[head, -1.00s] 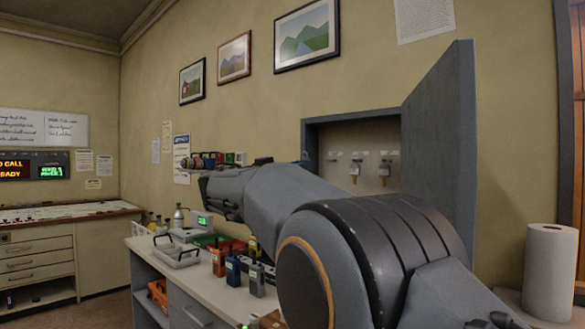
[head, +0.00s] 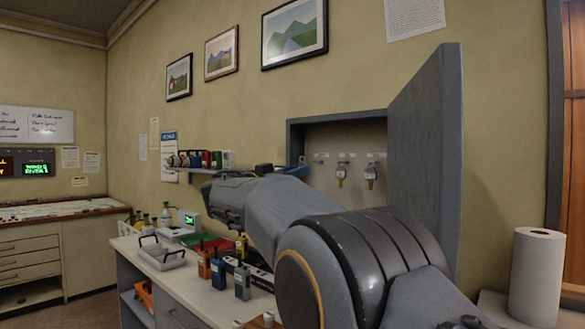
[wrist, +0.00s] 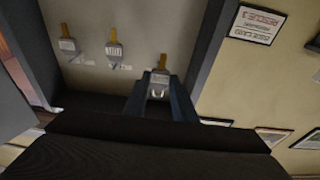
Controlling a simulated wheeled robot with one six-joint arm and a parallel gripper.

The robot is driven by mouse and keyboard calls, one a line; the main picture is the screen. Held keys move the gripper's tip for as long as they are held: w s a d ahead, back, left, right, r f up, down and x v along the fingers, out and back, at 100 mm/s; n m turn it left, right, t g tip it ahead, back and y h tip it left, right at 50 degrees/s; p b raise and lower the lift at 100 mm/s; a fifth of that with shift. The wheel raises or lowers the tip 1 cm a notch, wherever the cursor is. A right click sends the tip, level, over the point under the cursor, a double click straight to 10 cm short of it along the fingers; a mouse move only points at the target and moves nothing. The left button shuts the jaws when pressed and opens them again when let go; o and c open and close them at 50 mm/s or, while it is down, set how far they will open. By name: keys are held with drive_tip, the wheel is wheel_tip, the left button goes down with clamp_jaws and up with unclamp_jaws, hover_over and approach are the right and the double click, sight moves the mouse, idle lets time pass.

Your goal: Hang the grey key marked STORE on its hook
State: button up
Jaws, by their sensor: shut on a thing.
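My gripper (wrist: 160,82) is shut on a key (wrist: 160,76) with a grey head and a yellow part, in the wrist view. Its marking is too small to read. The wrist view looks upside down. The held key is in front of the pale back panel of the key cabinet (head: 335,140); I cannot tell whether it touches a hook. Two similar keys hang in the cabinet, one nearer (wrist: 114,50) and one farther (wrist: 68,45).
The cabinet's grey door (head: 425,150) stands open on the right. A counter (head: 195,300) below holds radios (head: 218,270) and a tray (head: 162,257). A small shelf (head: 215,168) is left of the cabinet. A paper roll (head: 536,275) stands at right.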

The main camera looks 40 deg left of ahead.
drive_tip(key=w+p, duration=0.2)
drive_tip(key=shift+w+f, duration=0.3)
drive_tip(key=shift+f, duration=0.05)
drive_tip(key=shift+w+b, duration=0.3)
drive_tip(key=shift+b, duration=1.15)
idle(0.8)
drive_tip(key=shift+w+p, duration=0.35)
drive_tip(key=shift+w, duration=1.1)
idle(1.4)
drive_tip(key=shift+w+d+f+b, duration=0.15)
drive_tip(key=shift+w+f+b, duration=0.15)
drive_tip(key=shift+b, duration=0.25)
idle(0.4)
idle(0.4)
drive_tip(key=o, duration=1)
drive_tip(key=shift+s, duration=0.15)
